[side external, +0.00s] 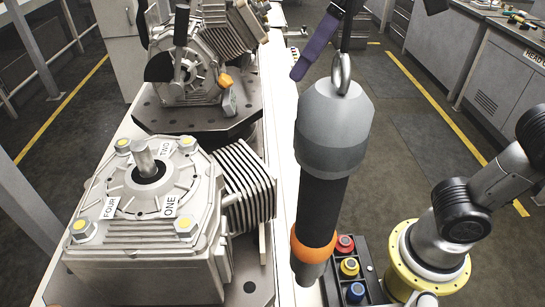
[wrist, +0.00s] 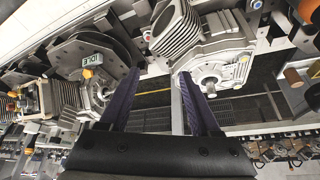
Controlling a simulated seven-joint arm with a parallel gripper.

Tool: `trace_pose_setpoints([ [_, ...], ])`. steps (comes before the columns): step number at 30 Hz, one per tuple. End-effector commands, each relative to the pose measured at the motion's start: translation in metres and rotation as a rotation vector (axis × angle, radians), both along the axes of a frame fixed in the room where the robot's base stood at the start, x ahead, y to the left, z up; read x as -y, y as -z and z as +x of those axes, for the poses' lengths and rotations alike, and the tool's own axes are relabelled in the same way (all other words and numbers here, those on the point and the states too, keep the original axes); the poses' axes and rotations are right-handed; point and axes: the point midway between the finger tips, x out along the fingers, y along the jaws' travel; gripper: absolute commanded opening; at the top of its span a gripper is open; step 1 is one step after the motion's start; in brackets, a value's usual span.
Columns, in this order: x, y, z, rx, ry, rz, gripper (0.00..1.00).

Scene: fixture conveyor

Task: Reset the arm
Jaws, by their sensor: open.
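My gripper shows in the wrist view (wrist: 158,74) with two purple-grey fingers spread apart and nothing between them. In the side external view a purple finger of my gripper (side external: 313,52) hangs at the top, left of the hanging tool's ring; the rest is partly out of frame. The fingers look clear of the engine casings, though their distance from the ring cannot be told.
A grey and black hanging tool (side external: 335,110) with an orange band fills the foreground. An engine casing (side external: 145,240) with numbered labels stands on the conveyor; another (side external: 190,75) sits on a dark fixture plate (side external: 200,135). A button box (side external: 350,268) has red, yellow and blue buttons.

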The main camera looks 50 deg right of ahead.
Motion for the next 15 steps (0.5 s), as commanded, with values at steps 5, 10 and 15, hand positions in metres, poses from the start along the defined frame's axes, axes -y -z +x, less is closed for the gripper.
trace_pose_setpoints([
  [5, 0.081, 0.046, -0.035, 0.017, 0.215, 0.007, 0.64],
  [10, 0.12, 0.103, -0.072, 0.024, 0.345, 0.003, 0.64],
  [15, 0.129, 0.152, -0.096, 0.017, 0.372, -0.005, 0.64],
])
